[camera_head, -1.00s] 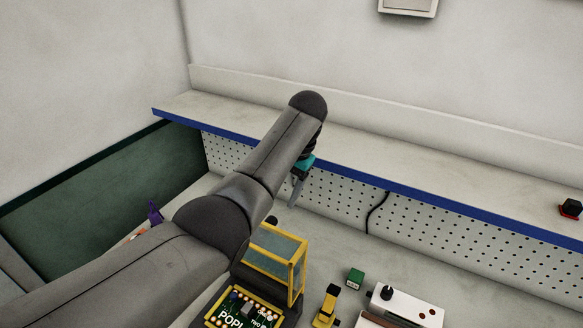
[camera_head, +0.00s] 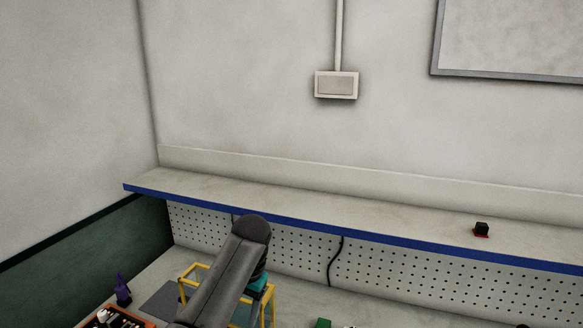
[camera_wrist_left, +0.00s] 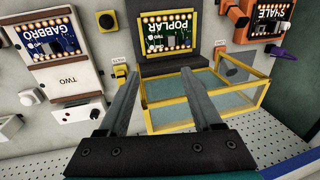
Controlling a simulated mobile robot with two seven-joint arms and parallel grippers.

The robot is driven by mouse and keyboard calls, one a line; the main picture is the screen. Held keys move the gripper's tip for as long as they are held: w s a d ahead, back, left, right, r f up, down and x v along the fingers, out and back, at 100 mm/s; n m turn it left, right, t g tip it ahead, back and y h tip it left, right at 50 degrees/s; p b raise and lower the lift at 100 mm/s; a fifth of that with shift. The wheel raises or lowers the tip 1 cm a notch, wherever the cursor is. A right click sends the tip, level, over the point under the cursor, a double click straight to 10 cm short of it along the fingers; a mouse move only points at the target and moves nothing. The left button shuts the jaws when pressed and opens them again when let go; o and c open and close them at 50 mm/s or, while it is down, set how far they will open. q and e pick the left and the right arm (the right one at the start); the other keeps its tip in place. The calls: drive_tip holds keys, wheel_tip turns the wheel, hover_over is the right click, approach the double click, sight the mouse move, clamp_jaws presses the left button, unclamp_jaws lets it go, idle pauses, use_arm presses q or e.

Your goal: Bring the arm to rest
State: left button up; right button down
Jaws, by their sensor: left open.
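My left arm reaches in from the bottom of the head view, its teal wrist part (camera_head: 258,283) low over the bench beside a yellow frame. In the left wrist view my left gripper (camera_wrist_left: 160,74) has its two fingers well apart with nothing between them. Beyond them is the yellow-framed clear cover (camera_wrist_left: 215,98) of a dark fixture holding a board marked POPLAR (camera_wrist_left: 165,38). In the head view the fingers are hidden by the arm. My right gripper is not in view.
A blue-edged shelf (camera_head: 330,226) runs along the wall above a perforated panel. A small black and red object (camera_head: 481,229) sits on it. A purple item (camera_head: 122,290) stands at the left. The wrist view shows boards marked GABBRO (camera_wrist_left: 48,36) and SHALE (camera_wrist_left: 270,14).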

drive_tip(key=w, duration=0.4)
use_arm(q)
drive_tip(key=s+a+f+n+t+h, duration=0.1)
drive_tip(key=s+a+f+h, duration=0.1)
drive_tip(key=s+f, duration=1.05)
drive_tip(key=s+a+r+n+t, duration=0.1)
drive_tip(key=s+a+r, duration=0.15)
drive_tip(key=s, duration=0.75)
drive_tip(key=s+a+r+t, duration=0.1)
drive_tip(key=s+r, duration=0.2)
drive_tip(key=s, duration=0.6)
wheel_tip(320, 180, down, 32)
drive_tip(key=s+g+b, duration=0.2)
drive_tip(key=b, duration=0.9)
drive_tip(key=s+f+b, duration=0.3)
drive_tip(key=s+f, duration=0.2)
drive_tip(key=f, duration=0.3)
drive_tip(key=s+a+f+b, duration=0.1)
drive_tip(key=s+f+b, duration=0.3)
drive_tip(key=f, duration=0.5)
drive_tip(key=s+a+f+g+b, duration=0.1)
drive_tip(key=s+f+b, duration=0.2)
drive_tip(key=s+f, duration=0.3)
wheel_tip(320, 180, down, 2)
drive_tip(key=shift+s+a+f+b, duration=0.15)
drive_tip(key=shift+s+b, duration=0.25)
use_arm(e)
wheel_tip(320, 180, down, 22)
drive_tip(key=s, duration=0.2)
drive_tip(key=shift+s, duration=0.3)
